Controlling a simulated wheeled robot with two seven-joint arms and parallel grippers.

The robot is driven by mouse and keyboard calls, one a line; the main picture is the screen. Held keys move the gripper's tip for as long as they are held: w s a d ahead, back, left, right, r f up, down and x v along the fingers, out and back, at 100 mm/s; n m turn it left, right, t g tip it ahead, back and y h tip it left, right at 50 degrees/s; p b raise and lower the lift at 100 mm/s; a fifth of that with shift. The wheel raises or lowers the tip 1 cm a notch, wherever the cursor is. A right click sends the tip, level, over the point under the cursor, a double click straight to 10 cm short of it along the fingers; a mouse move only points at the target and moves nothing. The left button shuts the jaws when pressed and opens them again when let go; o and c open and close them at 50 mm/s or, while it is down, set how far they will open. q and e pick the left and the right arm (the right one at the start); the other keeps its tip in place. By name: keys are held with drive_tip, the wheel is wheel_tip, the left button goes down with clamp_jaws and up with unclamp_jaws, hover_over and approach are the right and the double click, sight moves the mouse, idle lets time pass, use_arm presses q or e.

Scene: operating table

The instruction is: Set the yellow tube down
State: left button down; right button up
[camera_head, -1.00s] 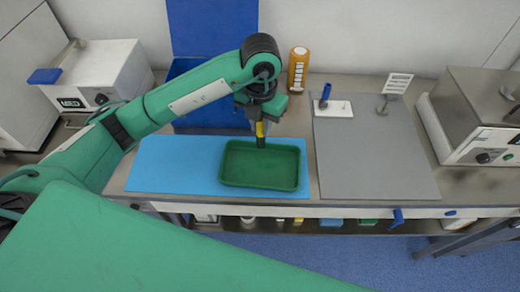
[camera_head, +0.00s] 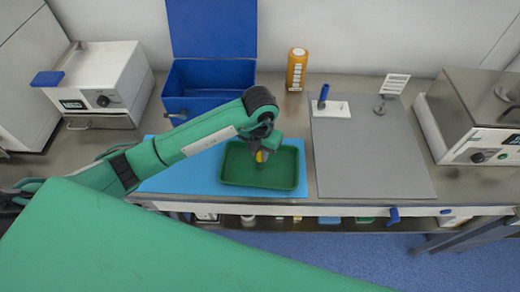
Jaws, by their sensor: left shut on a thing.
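The yellow tube (camera_head: 259,156) shows only as a small yellow patch below my left gripper (camera_head: 262,153). My left gripper is shut on it, over the green tray (camera_head: 234,176). The arm and wrist hide most of the tube and the fingertips. I cannot tell whether the tube touches the tray floor. The green tray lies on the light blue mat (camera_head: 180,180). My right gripper is not in view.
An open blue box (camera_head: 205,78) stands behind the tray. An orange bottle (camera_head: 297,70) stands at the back. A grey mat (camera_head: 370,160) with a blue-handled tool on a white block (camera_head: 331,109) lies to the right. White appliances flank the bench.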

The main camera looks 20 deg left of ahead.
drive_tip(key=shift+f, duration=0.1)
use_arm(q)
drive_tip(key=shift+f, duration=0.25)
drive_tip(key=c, duration=1.3)
unclamp_jaws()
drive_tip(key=shift+r, duration=0.1)
drive_tip(key=shift+o, duration=0.2)
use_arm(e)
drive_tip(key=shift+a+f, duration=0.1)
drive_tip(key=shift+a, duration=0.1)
use_arm(q)
drive_tip(key=shift+r, duration=0.3)
wheel_tip(320, 180, up, 12)
drive_tip(key=b, duration=0.3)
drive_tip(key=shift+f, duration=0.15)
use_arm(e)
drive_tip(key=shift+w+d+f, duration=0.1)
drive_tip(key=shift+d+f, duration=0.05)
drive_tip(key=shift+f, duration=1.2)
